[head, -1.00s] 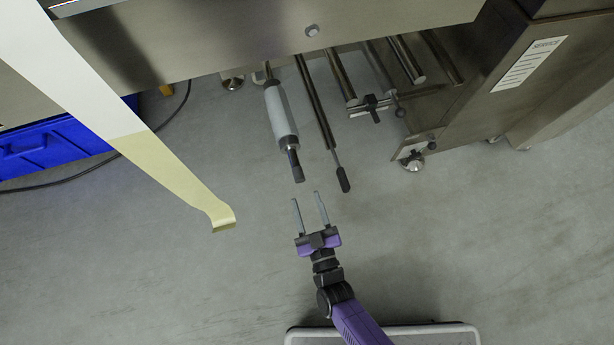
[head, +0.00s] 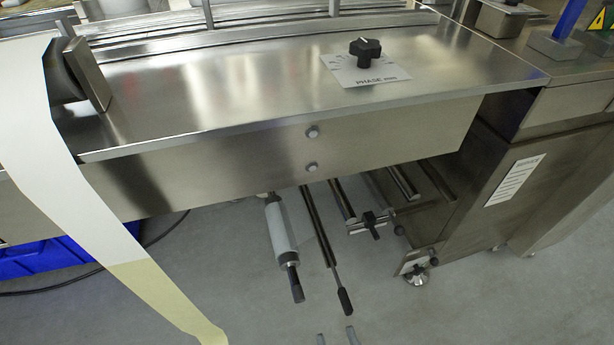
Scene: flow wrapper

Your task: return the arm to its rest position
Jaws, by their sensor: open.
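My gripper (head: 336,339) shows only as two grey fingertips at the bottom edge of the head view. The fingers are apart with nothing between them. The rest of my arm is out of the picture. The fingertips appear just below the black-ended lever (head: 345,300) and the pale roller (head: 280,230) with its dark end, and apart from both in the picture.
The steel machine (head: 250,90) fills the upper view, with a black phase knob (head: 365,47) on top. A film strip (head: 75,190) hangs down at the left, near a blue crate (head: 40,258). A steel cabinet (head: 500,180) stands right. Grey floor (head: 440,310) is clear below.

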